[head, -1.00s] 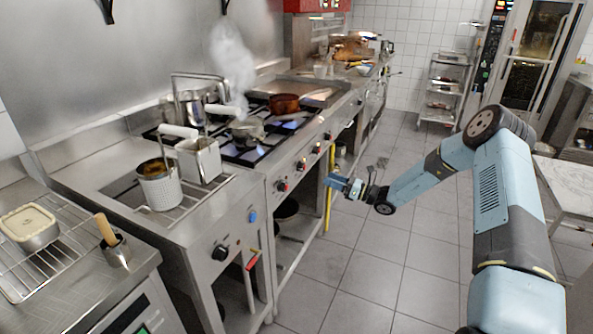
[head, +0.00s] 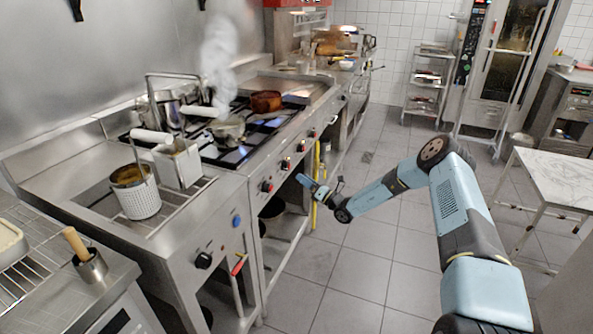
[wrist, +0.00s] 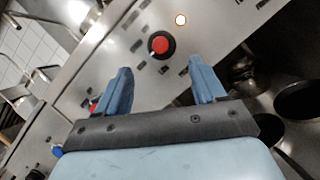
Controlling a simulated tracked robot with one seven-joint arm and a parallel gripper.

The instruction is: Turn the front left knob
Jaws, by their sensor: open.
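The stove front carries a row of red-and-black knobs. The nearest one, at the left end (head: 266,186), and a second one (head: 285,165) show in the head view. My gripper (head: 299,179) is just off the panel, to the right of these knobs. In the wrist view my gripper (wrist: 159,85) is open and empty, its blue fingers apart. A red-capped knob (wrist: 161,45) lies ahead of the gap between them, apart from both. A bit of another red part (wrist: 93,105) shows beside the left finger. I cannot tell which knob is centred.
The fryer at left has a black knob (head: 203,260), a blue button (head: 237,221) and a red-handled lever (head: 239,263). A lit lamp (wrist: 180,20) is near the centred knob. A yellow pipe (head: 316,172) stands behind my gripper. Tiled floor (head: 350,262) is clear.

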